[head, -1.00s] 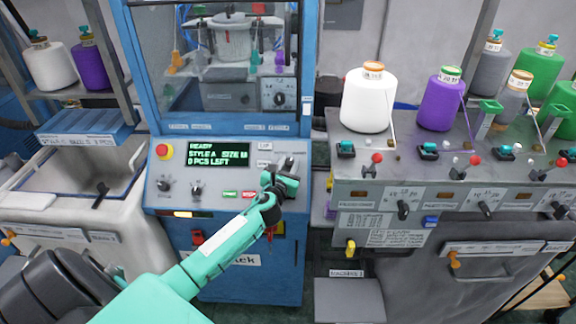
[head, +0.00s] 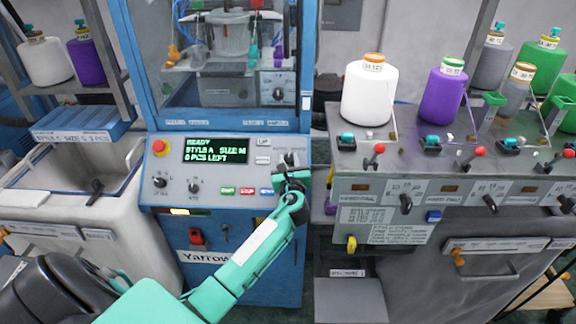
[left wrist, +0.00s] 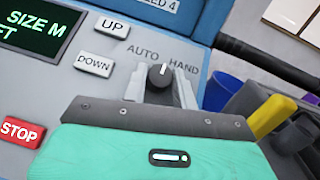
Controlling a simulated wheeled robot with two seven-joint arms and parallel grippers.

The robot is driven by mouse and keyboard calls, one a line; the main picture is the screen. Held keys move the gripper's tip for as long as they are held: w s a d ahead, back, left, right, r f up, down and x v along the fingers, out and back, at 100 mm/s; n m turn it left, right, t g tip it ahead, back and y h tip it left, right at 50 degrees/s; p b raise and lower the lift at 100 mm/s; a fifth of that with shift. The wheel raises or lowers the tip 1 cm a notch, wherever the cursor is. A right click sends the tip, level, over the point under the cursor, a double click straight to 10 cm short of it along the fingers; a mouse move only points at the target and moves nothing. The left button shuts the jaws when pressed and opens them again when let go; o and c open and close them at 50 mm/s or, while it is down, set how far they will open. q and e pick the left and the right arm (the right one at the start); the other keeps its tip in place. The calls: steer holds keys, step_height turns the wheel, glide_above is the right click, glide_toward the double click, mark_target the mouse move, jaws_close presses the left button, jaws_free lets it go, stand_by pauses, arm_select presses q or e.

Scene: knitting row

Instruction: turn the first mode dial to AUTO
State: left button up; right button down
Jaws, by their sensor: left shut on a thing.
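The mode dial (left wrist: 160,77) is a small black knob with a white pointer mark, on the blue machine's grey panel. It sits below the printed words AUTO and HAND in the left wrist view. Its mark points up, leaning slightly right, between the two words. My left gripper (left wrist: 161,88) has a grey finger on each side of the knob and is shut on it. In the head view my left gripper (head: 291,166) is at the right end of the panel and mostly hides the dial. My right gripper is not in view.
Close by are the UP button (left wrist: 113,27), DOWN button (left wrist: 95,64) and red STOP button (left wrist: 22,132). The green-lettered display (head: 216,150) is left of the gripper. A grey bench (head: 420,160) with yarn cones and red-knobbed levers stands to the right.

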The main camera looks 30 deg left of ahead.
arm_select(q)
steer(key=n+g+y, duration=0.1)
steer(key=n, duration=0.1)
steer(key=n+g+y, duration=0.1)
steer(key=n+g, duration=0.1)
steer(key=n+g+y+b, duration=0.1)
steer(key=n, duration=0.1)
steer(key=shift+w+d, duration=0.2)
steer(key=shift+d, duration=0.05)
steer(key=shift+r+n+g+y, duration=0.1)
steer(key=shift+n+g+y, duration=0.4)
steer(key=shift+n+g, duration=0.9)
steer(key=shift+w+n, duration=0.1)
steer(key=shift+n, duration=0.2)
steer(key=o, duration=1)
steer(key=shift+c, duration=0.2)
